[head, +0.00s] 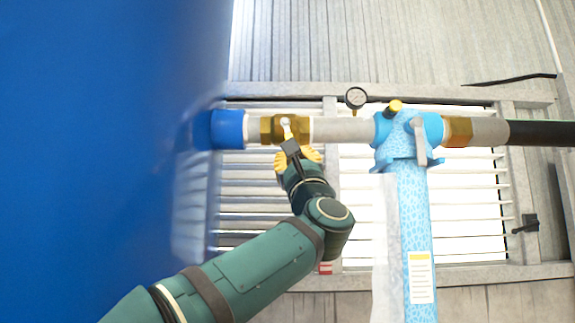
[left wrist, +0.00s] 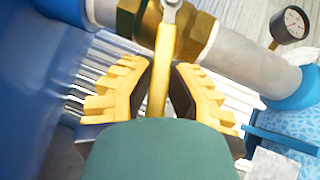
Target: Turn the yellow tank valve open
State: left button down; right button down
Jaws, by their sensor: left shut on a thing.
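The yellow tank valve is a brass body (head: 268,128) on the pale pipe beside the blue tank. Its pivot is a grey bolt, and its yellow lever handle (left wrist: 161,80) runs down from that bolt in the left wrist view. In the head view the handle is mostly hidden by my left gripper (head: 297,157), which comes up from below. My left gripper (left wrist: 163,70) has its yellow ribbed fingers on both sides of the handle and is shut on it. The brass body also shows in the left wrist view (left wrist: 196,32). My right gripper is in neither view.
The blue tank (head: 100,110) fills the left. A pressure gauge (head: 355,98) stands above the pipe (head: 342,130). A light blue patterned filter housing (head: 415,225) hangs to the right, near my left arm. White louvres (head: 465,190) lie behind.

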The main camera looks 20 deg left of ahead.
pick_arm(q)
jog(key=shift+w+d+r+n+g+y+p, duration=0.15)
jog(key=shift+d+n+g+y, duration=0.15)
jog(key=shift+n+g+y, duration=0.55)
jog(key=shift+d+r+n+g+y+p, duration=0.15)
jog(key=shift+d+n+g+y, duration=0.3)
jog(key=shift+n, duration=0.7)
jog(key=shift+w+d+r+n+g+y+p, duration=0.1)
jog(key=shift+d+r+n+g+y, duration=0.1)
jog(key=shift+n+g+y, duration=0.6)
jog(key=shift+h, duration=0.3)
jog(key=c, duration=0.9)
grip_release()
jog(key=shift+f, duration=0.1)
jog(key=v, duration=1.2)
